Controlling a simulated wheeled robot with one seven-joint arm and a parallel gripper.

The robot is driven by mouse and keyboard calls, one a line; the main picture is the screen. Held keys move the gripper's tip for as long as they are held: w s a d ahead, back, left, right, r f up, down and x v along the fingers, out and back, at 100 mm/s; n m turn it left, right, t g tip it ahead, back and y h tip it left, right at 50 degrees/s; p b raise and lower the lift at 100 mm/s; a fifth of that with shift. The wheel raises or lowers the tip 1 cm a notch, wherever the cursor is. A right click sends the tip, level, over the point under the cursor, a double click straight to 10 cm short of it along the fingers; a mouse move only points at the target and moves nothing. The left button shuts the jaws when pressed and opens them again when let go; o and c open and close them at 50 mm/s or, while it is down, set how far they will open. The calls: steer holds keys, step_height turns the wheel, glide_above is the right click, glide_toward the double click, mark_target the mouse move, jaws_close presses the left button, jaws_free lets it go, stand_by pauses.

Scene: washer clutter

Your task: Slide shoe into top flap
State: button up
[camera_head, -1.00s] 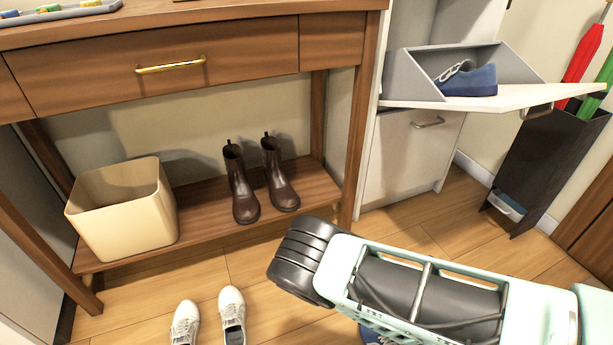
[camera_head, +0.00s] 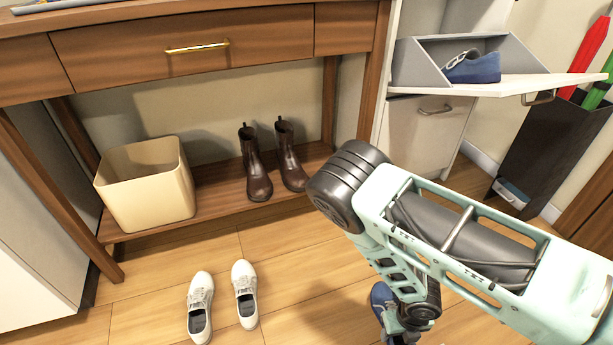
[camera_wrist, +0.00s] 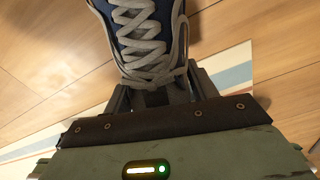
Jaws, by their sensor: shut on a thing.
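The open top flap (camera_head: 495,86) of the white shoe cabinet is tipped out at the upper right.
White sneakers (camera_head: 222,300) stand on the wood floor. Brown boots (camera_head: 272,165) and a beige bin (camera_head: 147,188) are on the console's lower shelf. The lower cabinet flap (camera_head: 425,125) is shut. A dark umbrella stand (camera_head: 548,150) is at the right.

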steer(key=w+r+m, duration=0.1)
steer(key=w+r, duration=0.1)
steer(key=w+r+m, duration=0.2)
steer(key=w, duration=0.1)
steer(key=w+r+m+p, duration=0.1)
steer(key=w+r+m, duration=0.1)
steer(key=shift+w+d, duration=0.2)
steer(key=shift+w, duration=0.05)
steer(key=w+d+r+m+p, duration=0.15)
steer(key=w+r+m, duration=0.25)
steer(key=r+m, duration=0.4)
steer(key=w+d+r+m+p, duration=0.1)
steer(key=w+d+r+m, duration=0.1)
steer(key=w+r+m, duration=0.5)
steer(key=d+r+m+p, duration=0.2)
steer(key=r+m, duration=0.3)
steer(key=r, duration=0.6)
steer(key=s+r+m+p, duration=0.2)
steer(key=r+m+p, duration=0.2)
steer(key=r+p, duration=0.7)
steer(key=s+d+r+m+p, duration=0.1)
steer(key=r+m+p, duration=0.3)
steer(key=r+p, duration=0.8)
steer(key=s+r+m+p, duration=0.3)
steer(key=r+p, duration=0.9)
steer(key=p, duration=0.3)
steer(key=shift+d+m+p, duration=0.25)
steer(key=shift+m+p, duration=0.1)
steer(key=shift+m, duration=0.05)
